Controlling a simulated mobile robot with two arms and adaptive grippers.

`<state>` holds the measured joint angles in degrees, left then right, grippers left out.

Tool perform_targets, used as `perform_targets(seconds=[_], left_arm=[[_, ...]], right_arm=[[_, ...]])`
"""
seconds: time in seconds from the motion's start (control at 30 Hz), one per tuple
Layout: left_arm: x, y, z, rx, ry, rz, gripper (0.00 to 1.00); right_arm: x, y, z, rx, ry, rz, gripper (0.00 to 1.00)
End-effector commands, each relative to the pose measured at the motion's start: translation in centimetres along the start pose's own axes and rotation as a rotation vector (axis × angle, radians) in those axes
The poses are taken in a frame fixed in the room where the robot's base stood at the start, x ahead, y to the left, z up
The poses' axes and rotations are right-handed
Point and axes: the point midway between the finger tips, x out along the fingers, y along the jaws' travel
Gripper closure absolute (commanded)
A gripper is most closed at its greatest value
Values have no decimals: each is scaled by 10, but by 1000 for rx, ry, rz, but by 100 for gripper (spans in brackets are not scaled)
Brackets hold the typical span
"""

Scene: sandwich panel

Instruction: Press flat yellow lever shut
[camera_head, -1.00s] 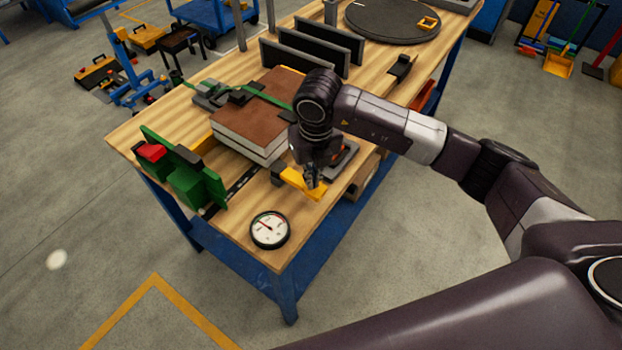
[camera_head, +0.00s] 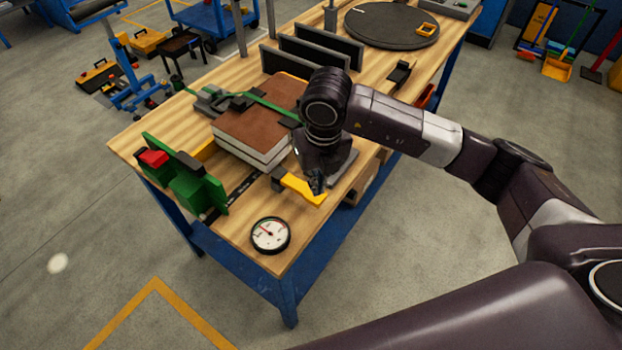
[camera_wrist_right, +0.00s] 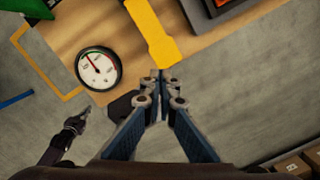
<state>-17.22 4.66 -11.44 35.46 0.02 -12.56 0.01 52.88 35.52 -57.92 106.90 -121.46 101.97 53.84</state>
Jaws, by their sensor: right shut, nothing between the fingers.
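The yellow lever (camera_head: 302,189) sticks out over the table toward its front right edge, beside the brown-topped stacked panel (camera_head: 262,128). In the right wrist view the lever (camera_wrist_right: 152,34) runs from the top edge to just ahead of my fingertips. My right gripper (camera_head: 317,186) is shut and empty, at the lever's outer end. In the right wrist view my right gripper (camera_wrist_right: 160,80) has its fingertips together at the lever's tip; whether they touch it I cannot tell. A dark gripper at the lower left of the wrist view is my left one (camera_wrist_right: 80,122).
A round gauge (camera_head: 270,235) lies on the table near the front corner. A green fixture with a red part (camera_head: 185,175) stands on the left edge. Black upright plates (camera_head: 305,58) and a dark round disc (camera_head: 392,23) are farther back.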

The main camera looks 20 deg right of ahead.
Motion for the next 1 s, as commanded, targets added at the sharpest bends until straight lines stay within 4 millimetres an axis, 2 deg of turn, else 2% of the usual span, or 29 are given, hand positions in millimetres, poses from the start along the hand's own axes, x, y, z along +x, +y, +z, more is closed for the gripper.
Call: perform_targets(seconds=[0.03, 0.2, 0.4, 0.6, 1.0], left_arm=[[0, 0, 0, 0, 0, 0, 100], [0, 1, -1, 0, 1, 1, 100], [0, 1, -1, 0, 1, 1, 100], [0, 1, -1, 0, 1, 1, 100], [0, 1, -1, 0, 1, 1, 100]], right_arm=[[-13, 0, 2, 0, -6, 1, 100], [-50, 0, 1, 1, -6, 0, 100], [-81, 0, 1, 1, -3, 1, 100], [-92, 0, 0, 0, -1, 0, 100], [-92, 0, 0, 0, 0, 0, 100]])
